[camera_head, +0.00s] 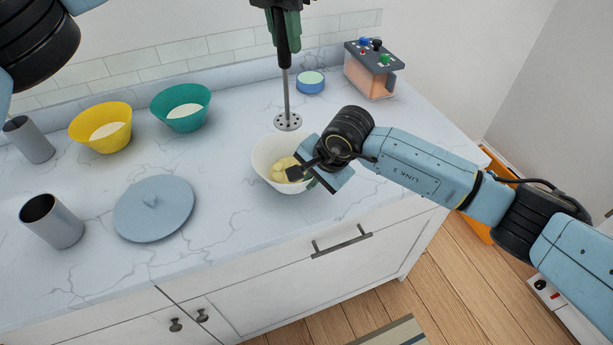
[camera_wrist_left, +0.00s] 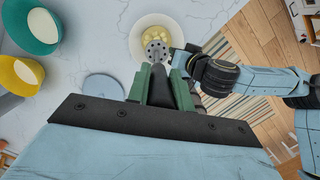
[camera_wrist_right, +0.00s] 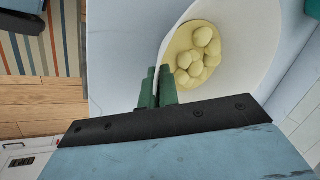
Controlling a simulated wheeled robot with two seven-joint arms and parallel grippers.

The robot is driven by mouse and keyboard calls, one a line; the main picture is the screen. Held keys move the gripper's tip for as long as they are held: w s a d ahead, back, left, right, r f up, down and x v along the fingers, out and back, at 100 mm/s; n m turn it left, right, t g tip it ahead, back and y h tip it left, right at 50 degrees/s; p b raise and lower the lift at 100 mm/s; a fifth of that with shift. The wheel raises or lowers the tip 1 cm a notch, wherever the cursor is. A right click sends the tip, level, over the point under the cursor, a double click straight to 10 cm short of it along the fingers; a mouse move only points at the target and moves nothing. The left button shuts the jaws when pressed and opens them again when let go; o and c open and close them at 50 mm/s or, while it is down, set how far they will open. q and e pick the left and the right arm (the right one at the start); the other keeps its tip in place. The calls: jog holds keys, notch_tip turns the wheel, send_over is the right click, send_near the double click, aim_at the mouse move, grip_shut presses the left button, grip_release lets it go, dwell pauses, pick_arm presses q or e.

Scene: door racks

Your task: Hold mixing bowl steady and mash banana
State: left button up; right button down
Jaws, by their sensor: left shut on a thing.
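The white mixing bowl (camera_head: 265,162) stands near the counter's front edge, with pale yellow banana pieces (camera_head: 281,169) in it. In the right wrist view the banana (camera_wrist_right: 197,50) is several rounded lumps in a yellow mass. My left gripper (camera_head: 284,22) is shut on the black handle of a masher (camera_head: 287,95), held upright. The masher's round perforated metal head (camera_head: 288,122) hangs above the bowl's far side, and the left wrist view shows it over the bowl (camera_wrist_left: 136,40). My right gripper (camera_wrist_right: 158,86) is at the bowl's rim, its green fingers closed on either side of the wall.
A yellow bowl (camera_head: 100,128) and a teal bowl (camera_head: 183,107) stand at the left. A blue-rimmed round container (camera_head: 310,83) and a box with knobs (camera_head: 371,70) stand behind.

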aim_at(289, 123)
pick_arm(q)
jog(key=shift+f, duration=0.1)
jog(key=shift+s+a+f+m+t, duration=0.15)
jog(key=shift+s+f+m, duration=0.2)
jog(key=shift+f, duration=2.35)
jog(key=shift+s+d+f+m+t, duration=0.15)
jog(key=shift+f+m, duration=0.3)
jog(key=shift+f, duration=2.25)
jog(key=shift+s+a+f+m+t, duration=0.15)
jog(key=shift+s+f+m, duration=0.25)
jog(key=shift+f, duration=2.3)
jog(key=shift+w+r, duration=0.1)
jog(key=shift+r, duration=0.05)
